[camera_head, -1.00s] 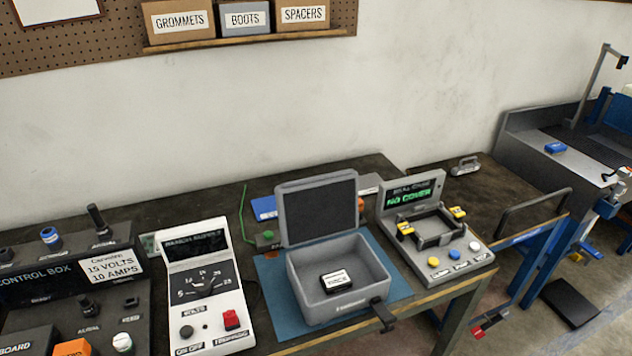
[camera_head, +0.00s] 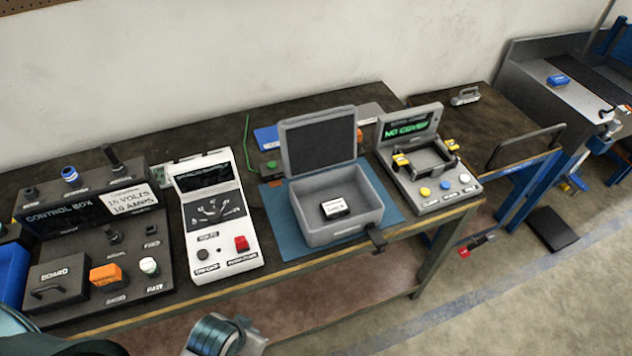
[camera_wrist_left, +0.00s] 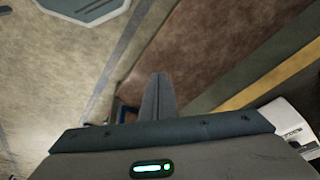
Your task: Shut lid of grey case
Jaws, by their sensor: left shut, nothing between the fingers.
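The grey case (camera_head: 343,230) stands on a blue mat (camera_head: 277,226) on the workbench. Its lid (camera_head: 318,143) is open and stands up at the back, with a dark lining. A small white-labelled block (camera_head: 335,207) lies inside on the case floor. My left gripper (camera_wrist_left: 159,95) shows in the left wrist view, shut and empty, below the bench edge and apart from the case. In the head view, part of my arm (camera_head: 215,336) shows at the bottom left, in front of the bench. My right gripper is in neither view.
A white meter (camera_head: 217,225) and a black control box (camera_head: 90,240) stand left of the case. A grey test unit (camera_head: 430,180) reading "NO COVER" stands close on its right. A dark clamp (camera_head: 376,240) sits at the bench's front edge. Floor in front is open.

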